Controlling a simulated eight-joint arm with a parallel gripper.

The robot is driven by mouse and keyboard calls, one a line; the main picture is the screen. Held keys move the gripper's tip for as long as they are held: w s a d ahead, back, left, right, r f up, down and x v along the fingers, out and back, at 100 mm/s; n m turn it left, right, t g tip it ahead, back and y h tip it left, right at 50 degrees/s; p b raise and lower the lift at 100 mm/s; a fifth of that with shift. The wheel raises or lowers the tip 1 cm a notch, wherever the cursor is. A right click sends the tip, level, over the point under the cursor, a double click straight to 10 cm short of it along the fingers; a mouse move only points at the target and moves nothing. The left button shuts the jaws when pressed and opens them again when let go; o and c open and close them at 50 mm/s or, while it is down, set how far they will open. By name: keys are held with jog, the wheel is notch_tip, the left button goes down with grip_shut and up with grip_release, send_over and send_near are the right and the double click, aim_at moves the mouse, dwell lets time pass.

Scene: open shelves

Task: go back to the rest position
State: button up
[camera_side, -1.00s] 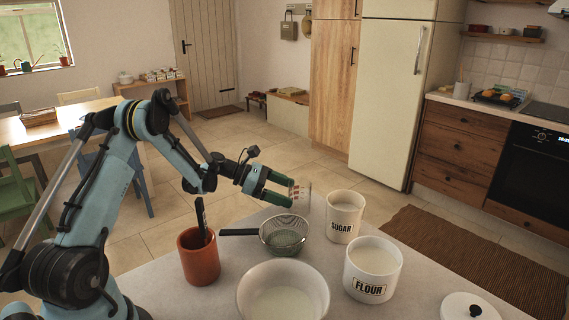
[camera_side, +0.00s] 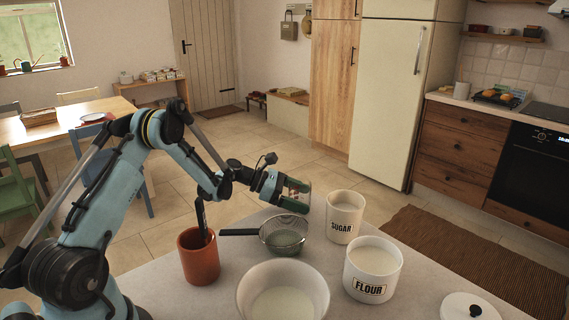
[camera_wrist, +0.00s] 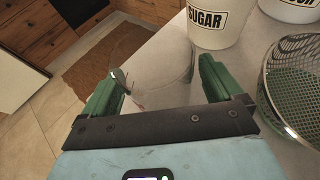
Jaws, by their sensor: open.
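My gripper (camera_side: 298,197) is open, with its green fingers low over the back edge of the counter. A clear glass measuring cup (camera_side: 299,187) with red markings is at the fingers and partly hidden by them. In the wrist view, the see-through cup (camera_wrist: 150,65) shows between the two open fingers (camera_wrist: 160,85). I cannot tell whether either finger touches it.
The sugar canister (camera_side: 344,217) stands just right of my gripper. A sieve (camera_side: 283,236), a terracotta pot (camera_side: 199,257) with a dark-handled tool, a white bowl (camera_side: 283,292) and the flour canister (camera_side: 372,270) stand nearer. A lid (camera_side: 470,308) lies at front right.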

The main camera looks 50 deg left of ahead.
jog(key=shift+w+d+f, duration=0.25)
jog(key=shift+w+d, duration=0.2)
jog(key=shift+d, duration=0.1)
jog(key=shift+a+r, duration=0.15)
jog(key=shift+r, duration=0.15)
notch_tip(320, 180, up, 10)
jog(key=s+d+r+m+g+h, duration=0.1)
jog(key=s+d+m+g, duration=0.1)
jog(key=s+d, duration=0.7)
jog(key=s+d+r+m+g+h, duration=0.1)
jog(key=s+d+m+g, duration=0.2)
jog(key=s+d, duration=0.7)
jog(key=s, duration=0.6)
jog(key=shift+s+d+r, duration=0.2)
jog(key=shift+s+d, duration=0.1)
